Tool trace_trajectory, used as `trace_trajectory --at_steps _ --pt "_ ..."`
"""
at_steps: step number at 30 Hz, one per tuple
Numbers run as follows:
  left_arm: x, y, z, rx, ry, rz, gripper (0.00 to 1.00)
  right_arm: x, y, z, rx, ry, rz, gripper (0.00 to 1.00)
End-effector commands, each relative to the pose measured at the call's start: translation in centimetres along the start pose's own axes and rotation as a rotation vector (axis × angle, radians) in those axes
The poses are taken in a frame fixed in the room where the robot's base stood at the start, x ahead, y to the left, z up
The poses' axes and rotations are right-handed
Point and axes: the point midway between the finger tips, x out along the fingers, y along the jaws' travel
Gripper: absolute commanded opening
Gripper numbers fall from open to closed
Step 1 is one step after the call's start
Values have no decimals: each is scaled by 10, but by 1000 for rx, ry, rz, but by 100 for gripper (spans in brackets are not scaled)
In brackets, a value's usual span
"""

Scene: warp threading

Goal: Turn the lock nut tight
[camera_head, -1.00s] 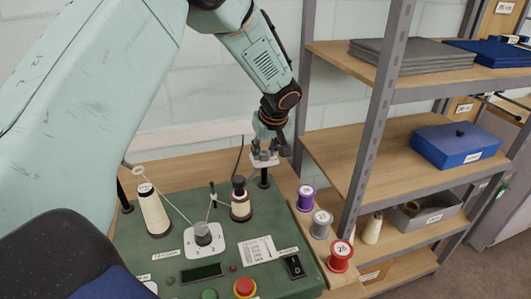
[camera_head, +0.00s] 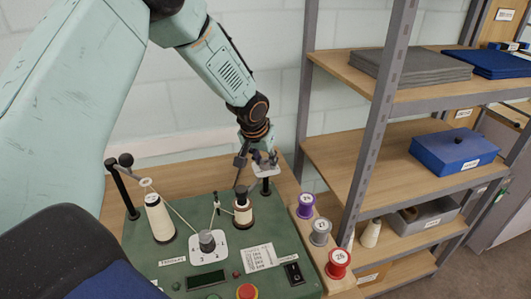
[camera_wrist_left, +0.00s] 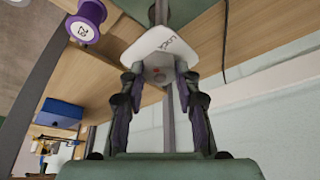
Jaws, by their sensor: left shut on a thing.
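In the head view the left gripper (camera_head: 258,161) is at the top of a black post (camera_head: 266,187) on the green machine. The white plate also shows there (camera_head: 268,171). The fingers and wrist hide most of the nut in the head view. My right gripper is not in view.
The green machine top (camera_head: 190,262) carries a cream thread cone (camera_head: 160,218), a brown-and-cream bobbin (camera_head: 243,208) and a numbered dial (camera_head: 207,241). Purple (camera_head: 306,200), grey (camera_head: 320,227) and red (camera_head: 339,258) spools stand at its right. A metal-framed shelf (camera_head: 375,165) stands close to the right.

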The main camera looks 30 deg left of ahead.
Motion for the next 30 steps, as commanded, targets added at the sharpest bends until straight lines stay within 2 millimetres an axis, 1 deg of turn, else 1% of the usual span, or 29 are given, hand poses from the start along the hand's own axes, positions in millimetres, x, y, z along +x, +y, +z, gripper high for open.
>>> trace_trajectory --at_steps 1,4,8,14,21,30 --pt "-5 -1 -8 22 17 11 1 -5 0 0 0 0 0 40" --pt "-4 -2 -8 76 18 33 1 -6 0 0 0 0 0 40" --pt "-3 -2 -8 146 19 62 1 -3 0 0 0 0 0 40" --pt "-1 -3 -7 254 21 105 1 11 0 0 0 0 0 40" --pt "1 -4 -7 374 20 151 1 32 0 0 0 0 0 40" --pt "0 -4 -7 489 18 197 1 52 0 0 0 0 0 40"
